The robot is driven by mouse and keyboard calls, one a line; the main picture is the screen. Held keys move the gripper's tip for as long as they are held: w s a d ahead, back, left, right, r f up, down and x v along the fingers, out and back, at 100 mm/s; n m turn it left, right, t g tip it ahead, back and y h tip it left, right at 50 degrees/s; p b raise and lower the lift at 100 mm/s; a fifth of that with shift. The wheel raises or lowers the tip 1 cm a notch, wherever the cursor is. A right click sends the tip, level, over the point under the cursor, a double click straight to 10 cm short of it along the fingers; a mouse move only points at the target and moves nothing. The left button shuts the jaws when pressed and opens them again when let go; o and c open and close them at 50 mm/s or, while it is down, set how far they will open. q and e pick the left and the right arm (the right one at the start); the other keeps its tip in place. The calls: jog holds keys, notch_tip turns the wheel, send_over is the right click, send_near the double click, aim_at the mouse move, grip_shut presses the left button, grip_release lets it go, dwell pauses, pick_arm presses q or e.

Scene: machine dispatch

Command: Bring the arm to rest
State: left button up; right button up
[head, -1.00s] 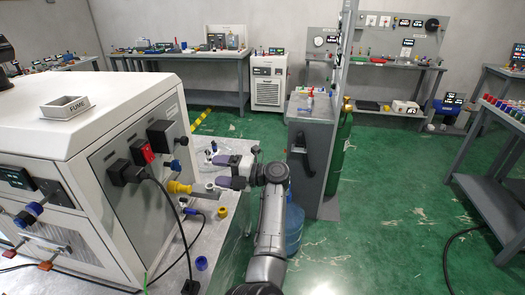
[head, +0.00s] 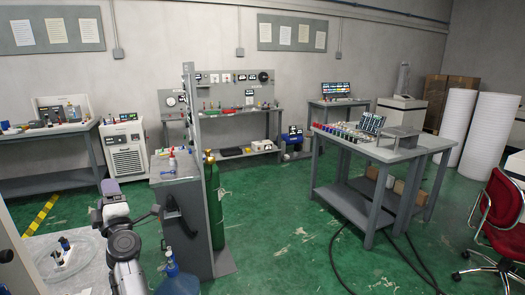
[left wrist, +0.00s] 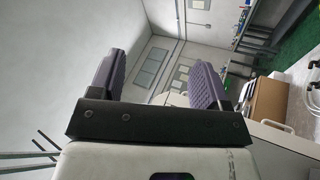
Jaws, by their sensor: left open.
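My left arm rises from the bottom left of the head view, and its gripper (head: 110,192) points away from me, in front of the grey cabinet's left side. In the left wrist view the two purple ribbed fingers (left wrist: 155,80) stand wide apart with nothing between them. Behind them are a pale wall and ceiling, tilted in the picture. My right gripper is not in view.
A grey cabinet (head: 186,225) with a green gas cylinder (head: 213,200) stands just right of the arm. A blue water bottle (head: 178,280) is low beside it. A grey table (head: 385,150) and red chair (head: 500,215) stand to the right.

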pick_arm(q)
jog(key=s+d+r+m+t+h+p, duration=0.1)
jog(key=s+d+r+m+h+p, duration=0.2)
jog(key=d+m+h, duration=0.45)
jog(key=s+d+r+m+t+h+p, duration=0.1)
jog(key=s+d+r+m+h, duration=0.25)
jog(key=m+h, duration=0.65)
jog(key=s+d+f+m+g+p, duration=0.2)
jog(key=s+d+f+g+p, duration=0.1)
jog(key=s+p, duration=0.8)
jog(key=s+d+f+m+g+y+p, duration=0.1)
jog(key=s+d+f+m+g+p, duration=0.2)
jog(key=s+g+p, duration=0.4)
jog(key=s+d+f+m+g+p, duration=0.3)
jog(key=s+p, duration=1.3)
jog(key=s, duration=0.9)
jog(key=d+f+g, duration=0.1)
jog(key=d+g, duration=0.1)
jog(key=shift+s+d+f+g+y+p, duration=0.15)
jog(key=shift+d+f+g+y+p, duration=0.05)
jog(key=shift+d+g+y+p, duration=0.2)
